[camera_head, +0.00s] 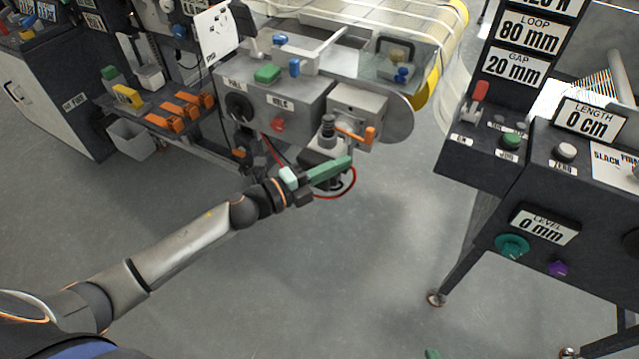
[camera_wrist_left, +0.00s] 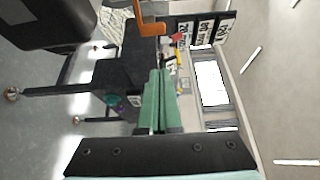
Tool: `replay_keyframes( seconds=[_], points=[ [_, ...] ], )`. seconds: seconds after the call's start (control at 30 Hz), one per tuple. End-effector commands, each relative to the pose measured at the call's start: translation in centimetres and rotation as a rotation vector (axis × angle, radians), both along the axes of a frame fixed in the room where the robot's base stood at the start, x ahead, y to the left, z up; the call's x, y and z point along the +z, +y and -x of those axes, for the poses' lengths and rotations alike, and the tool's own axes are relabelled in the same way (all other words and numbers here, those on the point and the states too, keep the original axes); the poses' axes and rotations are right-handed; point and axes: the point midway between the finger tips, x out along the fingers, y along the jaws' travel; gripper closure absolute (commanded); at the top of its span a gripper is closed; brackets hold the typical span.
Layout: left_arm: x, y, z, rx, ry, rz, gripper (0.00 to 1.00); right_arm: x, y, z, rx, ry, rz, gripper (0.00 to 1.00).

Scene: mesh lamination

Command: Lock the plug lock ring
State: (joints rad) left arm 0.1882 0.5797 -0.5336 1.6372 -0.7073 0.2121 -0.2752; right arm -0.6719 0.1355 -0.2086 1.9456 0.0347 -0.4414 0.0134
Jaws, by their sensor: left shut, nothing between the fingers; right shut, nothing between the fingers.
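My left gripper (camera_head: 330,169) has green fingers pressed together with nothing between them. It points right, just below the small grey box (camera_head: 357,101) on the machine front. The closed fingers also show in the left wrist view (camera_wrist_left: 158,100). A dark cylindrical fitting with a grey collar (camera_head: 327,134), possibly the plug and its lock ring, stands just above the fingers. An orange handle (camera_head: 370,133) juts right beside it and an orange part shows in the wrist view (camera_wrist_left: 150,29). My fingers partly hide what lies below the fitting. A green tip of my right gripper (camera_head: 432,354) barely shows at the bottom edge.
A red cable (camera_head: 352,184) loops beside my left fingers. The machine panel with a black knob (camera_head: 239,106) and red button (camera_head: 278,124) stands behind. A dark console (camera_head: 490,215) stands at right. The floor (camera_head: 330,270) between is clear.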

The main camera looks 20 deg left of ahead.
Motion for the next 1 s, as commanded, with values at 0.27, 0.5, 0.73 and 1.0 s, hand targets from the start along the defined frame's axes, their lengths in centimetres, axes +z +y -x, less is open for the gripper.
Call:
replay_keyframes(
  seconds=[0.27, 0.5, 0.73, 1.0],
  points=[
    [-0.1, 1.3, 4.2, -0.001, 0.001, 0.0, 1.0, 0.1, 0.0, -0.6, 0.0, -0.012, -0.001, 1.0],
    [0.0, 1.7, 5.3, -0.001, -0.001, -0.001, 1.0, 0.2, 0.0, -1.0, 0.001, -0.018, -0.001, 1.0],
    [0.0, 1.7, 5.4, -0.001, -0.001, -0.001, 1.0, 0.3, 0.1, -0.9, 0.002, -0.017, -0.002, 1.0],
    [0.0, 1.7, 5.4, -0.001, -0.001, 0.0, 1.0, 0.2, 0.2, -0.7, 0.003, -0.013, -0.002, 1.0]
  ],
)
